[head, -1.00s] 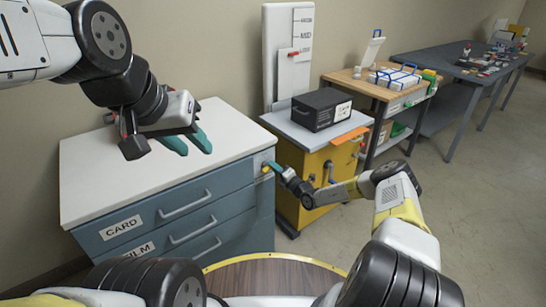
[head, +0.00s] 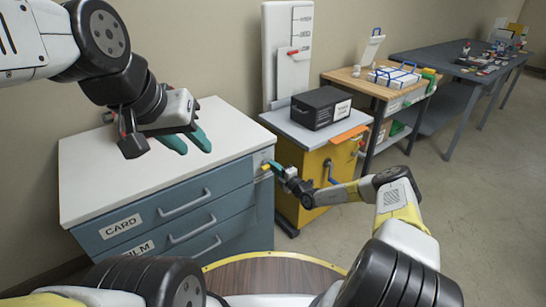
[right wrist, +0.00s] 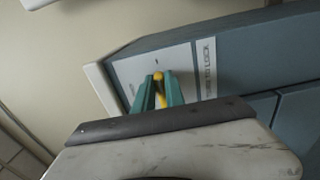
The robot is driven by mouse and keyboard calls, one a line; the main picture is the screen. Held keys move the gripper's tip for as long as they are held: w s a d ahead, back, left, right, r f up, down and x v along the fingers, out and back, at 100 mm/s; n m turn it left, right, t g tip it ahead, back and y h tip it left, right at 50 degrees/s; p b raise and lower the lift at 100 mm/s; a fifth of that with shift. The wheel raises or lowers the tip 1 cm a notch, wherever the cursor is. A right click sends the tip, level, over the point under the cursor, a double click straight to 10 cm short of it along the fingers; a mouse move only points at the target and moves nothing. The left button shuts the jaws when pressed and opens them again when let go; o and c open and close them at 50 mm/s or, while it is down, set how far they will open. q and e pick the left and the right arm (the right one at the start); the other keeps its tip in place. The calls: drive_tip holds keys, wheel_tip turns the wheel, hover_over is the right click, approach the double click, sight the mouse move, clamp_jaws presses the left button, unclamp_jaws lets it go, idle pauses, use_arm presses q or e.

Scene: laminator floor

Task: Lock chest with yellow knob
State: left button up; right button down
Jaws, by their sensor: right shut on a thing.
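The blue-grey chest (head: 165,205) with a white top stands at the left in the head view, its drawers shut. Its yellow knob (head: 264,168) is at the upper right of the front. In the right wrist view the yellow knob (right wrist: 160,90) sits on a pale plate (right wrist: 150,68) beside a label strip (right wrist: 206,68) on which "LOCK" can be read. My right gripper (head: 270,166) is shut on the knob, a teal finger on each side, hiding part of it. My left gripper (head: 192,144) is empty above the white top, its teal fingers apart.
A yellow cabinet (head: 313,165) with a black box (head: 321,107) on top stands close to the right of the chest. A round wooden top (head: 275,278) lies in front of me. A wooden bench (head: 352,80) and a long grey table (head: 440,62) stand farther back.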

drive_tip(key=shift+f, duration=0.1)
drive_tip(key=c, duration=1.4)
unclamp_jaws()
drive_tip(key=shift+s, duration=0.1)
drive_tip(key=v, duration=0.7)
drive_tip(key=shift+s+d, duration=0.25)
